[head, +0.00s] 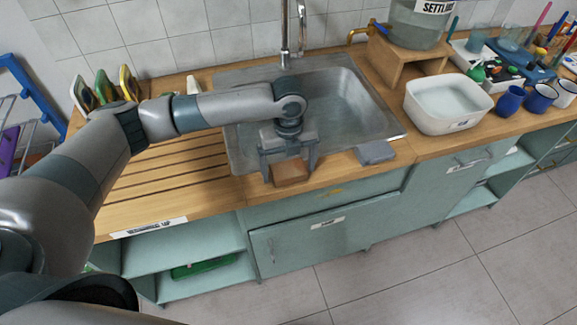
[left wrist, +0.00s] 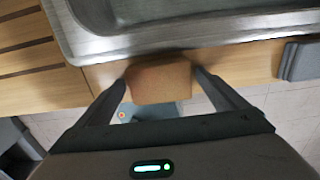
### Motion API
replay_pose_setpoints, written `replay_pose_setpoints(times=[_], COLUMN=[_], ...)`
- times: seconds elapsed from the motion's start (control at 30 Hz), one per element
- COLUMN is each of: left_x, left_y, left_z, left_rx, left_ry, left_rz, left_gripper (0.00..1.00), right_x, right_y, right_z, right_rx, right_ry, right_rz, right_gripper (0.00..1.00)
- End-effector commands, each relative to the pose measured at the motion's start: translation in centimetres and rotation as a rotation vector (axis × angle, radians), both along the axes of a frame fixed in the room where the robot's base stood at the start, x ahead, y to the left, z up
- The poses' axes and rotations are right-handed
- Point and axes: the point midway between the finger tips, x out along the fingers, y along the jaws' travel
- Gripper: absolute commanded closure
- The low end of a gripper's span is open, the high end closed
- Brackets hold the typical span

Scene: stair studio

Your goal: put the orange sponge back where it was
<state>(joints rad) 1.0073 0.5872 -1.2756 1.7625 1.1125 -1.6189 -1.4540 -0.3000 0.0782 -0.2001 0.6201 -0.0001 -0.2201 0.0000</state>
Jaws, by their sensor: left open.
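The orange-brown sponge (head: 290,172) lies on the narrow wooden strip in front of the sink, near the counter's front edge. My left gripper (head: 289,177) reaches down over it, open, with a finger on either side. In the left wrist view the sponge (left wrist: 160,82) sits between the two spread fingers of the left gripper (left wrist: 161,80). I cannot tell whether the fingers touch it. My right gripper is not in view.
The steel sink (head: 345,100) is just behind the sponge. A grey block (head: 375,153) lies to its right. A white basin (head: 447,104) and blue mugs (head: 510,100) stand further right. A slatted wooden drainboard (head: 170,170) is at the left, with several upright coloured items (head: 104,88) behind.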

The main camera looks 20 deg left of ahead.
Motion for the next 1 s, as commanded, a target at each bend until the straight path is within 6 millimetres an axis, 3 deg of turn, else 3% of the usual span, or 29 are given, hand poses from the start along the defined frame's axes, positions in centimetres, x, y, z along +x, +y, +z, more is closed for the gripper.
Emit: replay_pose_setpoints(times=[0.37, 0.8, 1.0], left_x=[0.1, 0.1, 0.1], left_y=[0.0, 0.0, 0.0], left_z=[2.0, 9.4, 11.7], left_rx=[-0.001, -0.001, -0.001], left_ry=[-0.003, -0.003, -0.002], left_rz=[0.001, 0.0, 0.0], left_gripper=[0.08, 0.08, 0.08], right_x=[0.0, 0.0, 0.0], right_y=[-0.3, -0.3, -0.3], right_z=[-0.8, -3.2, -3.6], right_rx=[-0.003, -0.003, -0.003], right_ry=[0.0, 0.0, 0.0], right_rz=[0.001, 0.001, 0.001], right_gripper=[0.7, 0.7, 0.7])
